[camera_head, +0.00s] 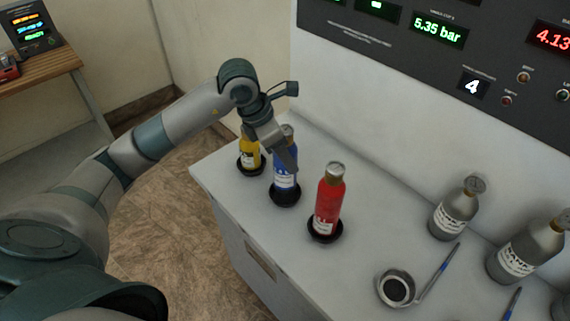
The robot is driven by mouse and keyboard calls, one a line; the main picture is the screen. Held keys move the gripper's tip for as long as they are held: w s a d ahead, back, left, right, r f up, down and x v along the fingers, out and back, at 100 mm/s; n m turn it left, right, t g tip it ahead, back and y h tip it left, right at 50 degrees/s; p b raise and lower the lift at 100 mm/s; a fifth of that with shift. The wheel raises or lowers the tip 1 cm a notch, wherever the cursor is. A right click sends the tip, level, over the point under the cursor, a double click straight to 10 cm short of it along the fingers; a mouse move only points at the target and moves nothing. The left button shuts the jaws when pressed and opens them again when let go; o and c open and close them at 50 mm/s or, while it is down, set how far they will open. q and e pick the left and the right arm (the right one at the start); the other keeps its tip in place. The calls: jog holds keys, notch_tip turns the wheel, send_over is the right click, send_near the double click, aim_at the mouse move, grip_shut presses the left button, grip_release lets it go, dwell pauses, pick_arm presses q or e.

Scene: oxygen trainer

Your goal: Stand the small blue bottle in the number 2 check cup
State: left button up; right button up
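The small blue bottle (284,181) stands upright in a black round holder (286,197) on the grey bench top, between a yellow and a red bottle. My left gripper (287,157) is at its upper part, with a finger in front of its neck and shoulder. The finger hides part of the bottle, and I cannot tell whether the gripper is closed on it. A round metal cup (381,287) with a dark inside sits near the bench's front right, apart from the bottles. I see no number on it. My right gripper is not in view.
The yellow bottle (249,148) and red bottle (328,196) stand in black holders close on either side. Grey bottles (455,208) (525,248) stand at the right. A blue pen-like rod (441,268) lies beside the metal cup. A display panel (440,35) rises behind.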

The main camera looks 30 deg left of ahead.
aim_at(284, 182)
pick_arm(q)
notch_tip(284, 182, down, 3)
jog(key=shift+f+p, duration=0.2)
jog(key=shift+p, duration=0.55)
jog(key=shift+f, duration=0.35)
jog(key=shift+f, duration=0.15)
jog(key=o, duration=1.4)
jog(key=shift+o, duration=0.2)
